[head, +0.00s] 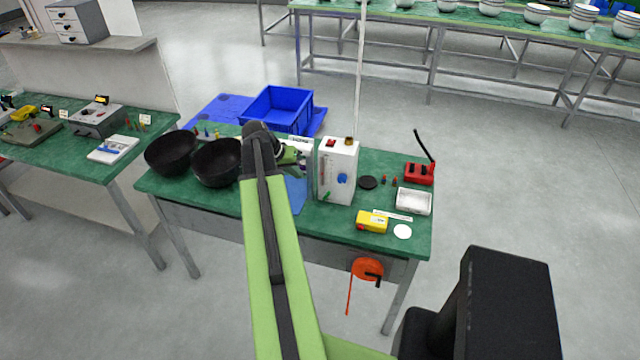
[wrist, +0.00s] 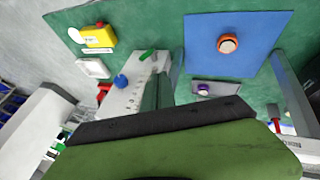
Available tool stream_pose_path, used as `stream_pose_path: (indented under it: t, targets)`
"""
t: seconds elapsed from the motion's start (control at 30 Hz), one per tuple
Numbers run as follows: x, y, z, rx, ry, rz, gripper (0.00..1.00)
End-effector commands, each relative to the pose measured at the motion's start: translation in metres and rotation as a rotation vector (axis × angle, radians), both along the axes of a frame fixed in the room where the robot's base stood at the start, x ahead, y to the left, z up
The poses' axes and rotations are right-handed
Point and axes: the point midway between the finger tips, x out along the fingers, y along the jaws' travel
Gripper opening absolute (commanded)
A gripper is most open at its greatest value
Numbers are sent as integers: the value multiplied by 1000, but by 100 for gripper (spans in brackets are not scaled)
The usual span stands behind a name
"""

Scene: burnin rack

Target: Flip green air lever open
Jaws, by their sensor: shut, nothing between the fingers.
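The green air lever (head: 327,197) is a small green handle low on the front of a white box (head: 337,172) with a blue knob (head: 343,179). In the wrist view the lever (wrist: 146,55) sticks out at the end of the box's panel, near the blue knob (wrist: 121,80). My gripper (head: 303,163) is shut and empty, left of the white box and above the blue mat, apart from the lever. Its fingertips are hard to make out in the head view, and the wrist view mostly shows my green arm body.
The blue mat (wrist: 265,25) bears an orange round button (wrist: 228,43). Two black bowls (head: 172,152) stand at left. A yellow box (head: 371,221), a white tray (head: 413,202) and a red block with a black lever (head: 419,173) are at right. A blue crate (head: 275,108) is behind.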

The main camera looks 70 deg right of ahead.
Motion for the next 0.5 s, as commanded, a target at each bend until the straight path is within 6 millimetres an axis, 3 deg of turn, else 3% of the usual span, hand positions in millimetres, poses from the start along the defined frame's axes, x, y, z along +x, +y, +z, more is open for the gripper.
stream_pose_path:
  t: [0.33,0.5]
  targets:
    - [-2,-2,-3,-1,1,-3,0]
    - [-7,-10,-26,0,1,-4,0]
